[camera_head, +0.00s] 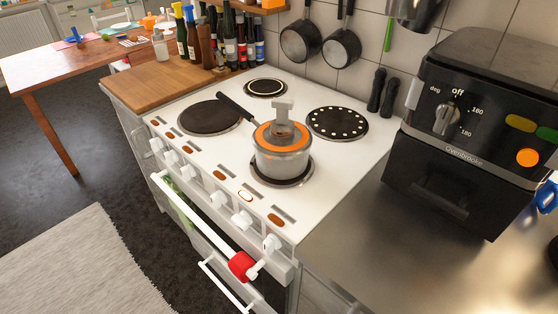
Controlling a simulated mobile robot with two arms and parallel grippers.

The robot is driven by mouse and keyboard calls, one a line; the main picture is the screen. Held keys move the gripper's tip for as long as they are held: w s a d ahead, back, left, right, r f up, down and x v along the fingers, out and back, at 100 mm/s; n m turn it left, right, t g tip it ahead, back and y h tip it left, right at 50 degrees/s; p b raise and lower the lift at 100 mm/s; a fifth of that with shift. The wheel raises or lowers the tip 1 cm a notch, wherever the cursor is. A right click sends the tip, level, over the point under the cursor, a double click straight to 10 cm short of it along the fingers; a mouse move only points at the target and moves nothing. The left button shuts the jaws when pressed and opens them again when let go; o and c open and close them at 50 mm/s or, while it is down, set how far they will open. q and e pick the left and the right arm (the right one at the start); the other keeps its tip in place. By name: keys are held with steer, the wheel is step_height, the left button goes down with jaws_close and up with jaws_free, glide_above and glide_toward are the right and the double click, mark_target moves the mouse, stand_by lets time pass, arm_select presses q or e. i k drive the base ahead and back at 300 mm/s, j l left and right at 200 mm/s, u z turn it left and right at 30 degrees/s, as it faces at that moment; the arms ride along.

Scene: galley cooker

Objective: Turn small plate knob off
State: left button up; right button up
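The white cooker (225,145) stands in the middle with dark hot plates on top. The smallest plate (265,87) is at the back left and is bare. A row of white knobs (217,199) runs along the sloping front; the knob at the right end (271,242) is nearest me. I cannot tell which knob belongs to the small plate, and their settings are too small to read. Neither of my grippers shows in the head view.
A lidded pot (283,158) with an orange rim stands on the front right plate. A red item (241,265) is at the right end of the white oven handle (195,215). A black oven appliance (465,135) stands on the metal counter (395,245). Bottles (230,40) stand behind left.

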mark_target(242, 221)
steer(key=j+z, duration=0.1)
steer(key=z, duration=0.35)
steer(key=j+z, duration=0.15)
steer(key=z, duration=0.3)
steer(key=j+z, duration=0.25)
steer(key=j, duration=0.2)
steer(key=k+j+z, duration=0.1)
steer(key=j+z, duration=0.15)
steer(key=j, duration=0.2)
steer(key=k+j+z, duration=0.2)
steer(key=j, duration=0.25)
steer(key=j+z, duration=0.25)
steer(key=j, duration=0.2)
